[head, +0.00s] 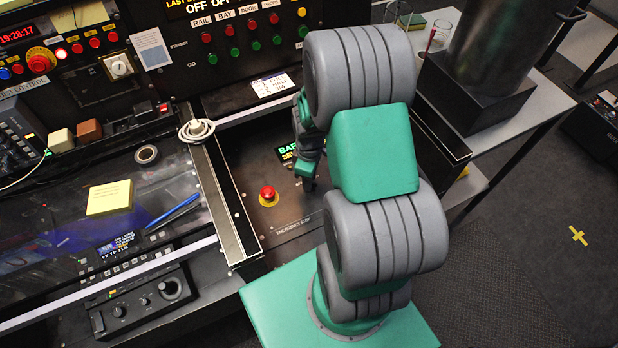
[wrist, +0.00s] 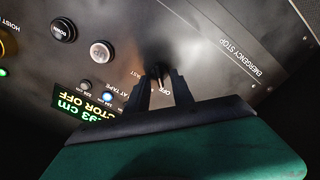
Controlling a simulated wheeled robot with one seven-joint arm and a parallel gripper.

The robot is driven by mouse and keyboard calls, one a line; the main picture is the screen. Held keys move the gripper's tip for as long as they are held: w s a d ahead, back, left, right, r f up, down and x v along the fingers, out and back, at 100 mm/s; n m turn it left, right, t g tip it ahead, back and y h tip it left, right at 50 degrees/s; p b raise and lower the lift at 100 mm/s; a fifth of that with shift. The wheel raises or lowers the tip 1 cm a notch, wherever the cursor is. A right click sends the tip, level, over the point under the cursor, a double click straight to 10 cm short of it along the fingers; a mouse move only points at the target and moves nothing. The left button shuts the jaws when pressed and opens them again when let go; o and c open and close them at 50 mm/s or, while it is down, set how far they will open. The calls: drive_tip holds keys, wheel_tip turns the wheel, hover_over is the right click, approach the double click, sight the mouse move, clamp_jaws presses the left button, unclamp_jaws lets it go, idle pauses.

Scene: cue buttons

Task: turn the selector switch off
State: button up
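The selector switch (wrist: 158,70) is a small dark knob on the metal panel in the wrist view. Printed words OFF and what looks like FAST stand near it. My gripper (wrist: 160,76) has its two dark fingers at the knob, one on each side, with a narrow space between the tips. I cannot tell whether they press on it, and the knob's pointing direction is mostly hidden.
A red emergency stop button (head: 268,196) stands close left of my gripper. A lit display (wrist: 90,108) reads partly "93 cm" and "TOR OFF". A DOWN button (wrist: 63,30), a pale button (wrist: 102,51) and small lamps (wrist: 107,97) lie near the switch.

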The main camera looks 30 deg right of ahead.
drive_tip(key=shift+r, duration=0.1)
wheel_tip(320, 180, up, 8)
drive_tip(key=shift+f, duration=0.15)
idle(0.5)
